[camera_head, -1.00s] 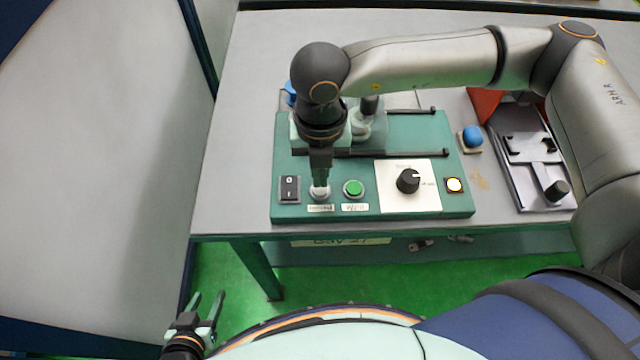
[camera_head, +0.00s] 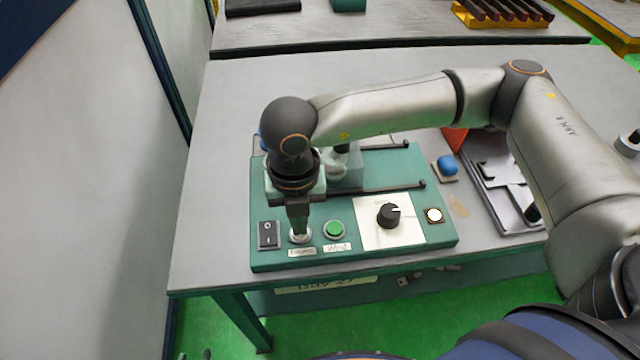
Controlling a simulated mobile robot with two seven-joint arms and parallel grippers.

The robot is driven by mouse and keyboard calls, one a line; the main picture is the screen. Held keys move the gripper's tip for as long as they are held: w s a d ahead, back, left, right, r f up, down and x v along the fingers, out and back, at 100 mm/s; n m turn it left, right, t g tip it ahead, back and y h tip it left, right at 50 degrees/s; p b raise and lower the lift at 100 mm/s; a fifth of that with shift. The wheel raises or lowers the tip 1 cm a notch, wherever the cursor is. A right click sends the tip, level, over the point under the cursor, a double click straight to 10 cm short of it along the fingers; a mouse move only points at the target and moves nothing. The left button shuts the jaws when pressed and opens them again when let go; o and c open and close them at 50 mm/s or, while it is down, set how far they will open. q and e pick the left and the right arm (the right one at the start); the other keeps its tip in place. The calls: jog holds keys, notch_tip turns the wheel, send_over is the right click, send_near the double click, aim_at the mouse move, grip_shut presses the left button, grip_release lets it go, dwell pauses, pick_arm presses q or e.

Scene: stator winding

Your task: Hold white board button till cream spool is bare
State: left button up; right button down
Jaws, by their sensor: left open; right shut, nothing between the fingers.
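The teal board (camera_head: 400,250) lies on the grey table. Its white button (camera_head: 300,238) is at the front left, between a black rocker switch (camera_head: 268,235) and a green button (camera_head: 335,230). My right gripper (camera_head: 299,231) points down with its shut, empty fingertips on the white button, partly covering it. Behind my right wrist, a pale round part (camera_head: 338,161) is partly hidden; I cannot tell if it is the cream spool or how much wire it bears. Only the fingertips of my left gripper (camera_head: 194,354) show at the bottom left edge, apart and away from the board.
A blue button (camera_head: 447,166) and a grey metal fixture (camera_head: 505,180) stand further right. My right arm spans above the board. The table's left side is clear.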

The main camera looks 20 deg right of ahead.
jog(key=shift+f+b, duration=0.1)
jog(key=shift+b, duration=0.3)
dwell(2.2)
dwell(0.3)
jog(key=shift+r+p, duration=1.7)
jog(key=shift+r, duration=1.85)
